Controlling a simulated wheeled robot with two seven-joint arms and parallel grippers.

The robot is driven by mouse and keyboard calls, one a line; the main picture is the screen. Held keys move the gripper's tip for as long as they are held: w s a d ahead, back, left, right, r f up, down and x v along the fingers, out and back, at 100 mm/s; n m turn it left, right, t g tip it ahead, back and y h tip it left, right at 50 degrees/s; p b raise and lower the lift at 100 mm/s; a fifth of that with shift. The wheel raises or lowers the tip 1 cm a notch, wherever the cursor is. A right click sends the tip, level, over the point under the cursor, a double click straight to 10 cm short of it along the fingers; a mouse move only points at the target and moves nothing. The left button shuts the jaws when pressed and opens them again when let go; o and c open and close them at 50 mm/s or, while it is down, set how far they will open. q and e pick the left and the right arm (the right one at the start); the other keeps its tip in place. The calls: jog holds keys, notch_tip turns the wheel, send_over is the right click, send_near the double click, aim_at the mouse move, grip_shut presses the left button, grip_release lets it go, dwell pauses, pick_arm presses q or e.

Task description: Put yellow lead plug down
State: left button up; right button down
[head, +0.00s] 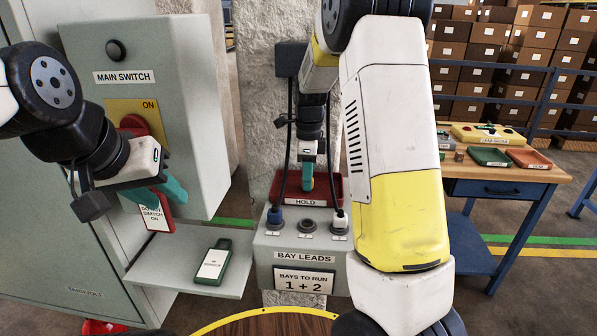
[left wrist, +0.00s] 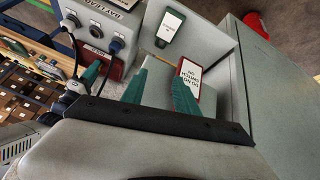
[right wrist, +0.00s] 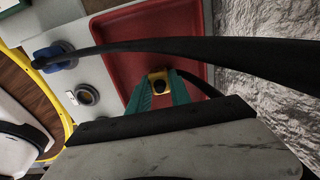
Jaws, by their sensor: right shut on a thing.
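The yellow lead plug (right wrist: 159,83) sits between the teal fingertips of my right gripper (right wrist: 160,92), which is shut on it. In the right wrist view it is over the red HOLD tray (right wrist: 118,40); I cannot tell whether it touches the tray floor. In the head view my right gripper (head: 307,178) points down into the HOLD tray (head: 335,190), and the plug is mostly hidden by the fingers. My left gripper (head: 160,198) is open near the main switch, its fingers apart in the left wrist view (left wrist: 160,92), close by a red DO NOT SWITCH ON tag (left wrist: 189,78).
Below the tray is the BAY LEADS box (head: 300,255), with a blue plug (head: 275,215), an empty middle socket (head: 306,226) and a white plug (head: 340,222). Black leads hang beside my right gripper. A green tag (head: 212,263) lies on the grey shelf (head: 165,262). A workbench (head: 500,172) stands right.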

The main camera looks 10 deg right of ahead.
jog(key=c, duration=1.2)
grip_release()
notch_tip(320, 180, up, 12)
jog(key=f, duration=0.1)
jog(key=s+d+r+n+t+y, duration=0.1)
jog(key=s+r+n+t, duration=0.1)
jog(key=s+r+n, duration=0.4)
jog(key=s+n+t, duration=0.1)
jog(key=s+n, duration=0.4)
jog(key=s, duration=0.1)
jog(key=s+a+f+n+t, duration=0.1)
jog(key=s+n, duration=0.4)
jog(key=s, duration=0.2)
jog(key=s+a+n+t+y, duration=0.1)
jog(key=s+n+t, duration=0.1)
jog(key=s+n, duration=0.3)
jog(key=shift+s+f+n, duration=0.35)
jog(key=shift+s+n, duration=0.05)
jog(key=shift+s, duration=0.25)
